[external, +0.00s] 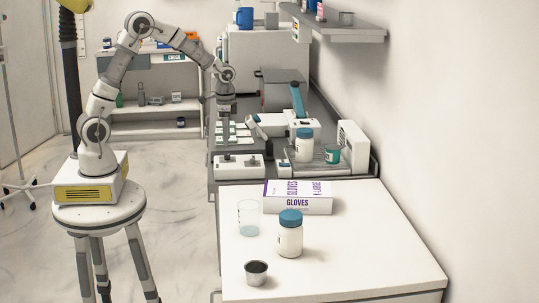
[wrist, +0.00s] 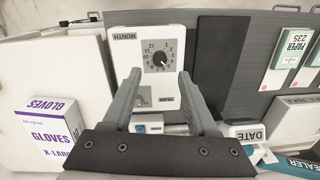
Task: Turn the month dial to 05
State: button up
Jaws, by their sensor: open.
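The month dial (wrist: 160,60) is a dark round knob on a white panel, with numbers around it and a MONTH label above in the wrist view. A pale mark shows on the knob, but I cannot read for certain which number it points at. My gripper (wrist: 160,76) is open and empty, with its two fingers spread to either side below the dial and apart from it. In the external view my gripper (external: 226,118) hangs pointing down over the grey counter. I cannot single out the dial in that view.
A gloves box (external: 298,197), a blue-capped bottle (external: 290,238), a glass beaker (external: 248,218) and a small metal cup (external: 256,272) stand on the white table. More bottles and devices crowd the counter to the gripper's right. A wall shelf (external: 338,33) juts out above.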

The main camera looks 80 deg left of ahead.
notch_tip(320, 180, up, 11)
jog(key=shift+d, duration=0.25)
dwell(0.3)
jog(key=s+d+r+t, duration=0.3)
jog(key=s+d+r, duration=0.4)
jog(key=s+d, duration=0.25)
jog(key=s+d+t, duration=0.1)
jog(key=s+d, duration=0.2)
jog(key=s, duration=0.2)
jog(key=s+d+f+n+t, duration=0.1)
jog(key=s+d, duration=0.3)
jog(key=s, duration=0.2)
jog(key=shift+s+f+t, duration=0.15)
jog(key=shift+s+t, duration=0.05)
jog(key=shift+t, duration=0.1)
dwell(1.5)
